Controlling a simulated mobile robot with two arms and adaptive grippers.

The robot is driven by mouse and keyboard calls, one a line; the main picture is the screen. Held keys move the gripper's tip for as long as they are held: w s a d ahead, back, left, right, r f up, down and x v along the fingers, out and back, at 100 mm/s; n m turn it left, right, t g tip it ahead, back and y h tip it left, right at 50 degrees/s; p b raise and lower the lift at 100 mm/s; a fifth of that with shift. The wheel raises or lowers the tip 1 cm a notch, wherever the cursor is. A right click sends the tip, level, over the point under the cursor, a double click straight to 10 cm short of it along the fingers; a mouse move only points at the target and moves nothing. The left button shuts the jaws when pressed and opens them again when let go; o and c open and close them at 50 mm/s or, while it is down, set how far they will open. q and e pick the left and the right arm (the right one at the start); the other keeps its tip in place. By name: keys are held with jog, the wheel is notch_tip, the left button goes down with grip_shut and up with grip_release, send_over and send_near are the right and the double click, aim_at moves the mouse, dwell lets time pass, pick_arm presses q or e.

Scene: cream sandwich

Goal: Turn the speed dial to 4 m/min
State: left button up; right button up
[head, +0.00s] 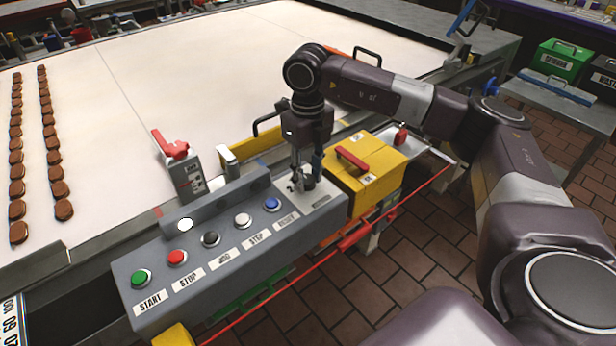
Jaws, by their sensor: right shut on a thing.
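The speed dial (302,183) is a small dark knob on a pale plate at the right end of the grey control panel (190,232). My right gripper (304,172) points down over it and is shut on the knob. The fingers cover most of the dial, so its pointer and the scale marks around it cannot be read. My left gripper is not in view.
The panel carries green (141,278), red (177,257), black, white and blue buttons. A yellow box (368,172) with a red handle stands right of the dial. A red cord (300,270) runs along the front. Brown biscuits lie in rows on the white belt (190,75).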

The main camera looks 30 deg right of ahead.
aim_at(308, 180)
jog(key=shift+w+r+m, duration=0.1)
jog(key=shift+m, duration=1)
jog(key=o, duration=1.2)
jog(key=shift+c, duration=0.2)
notch_tip(308, 180, up, 12)
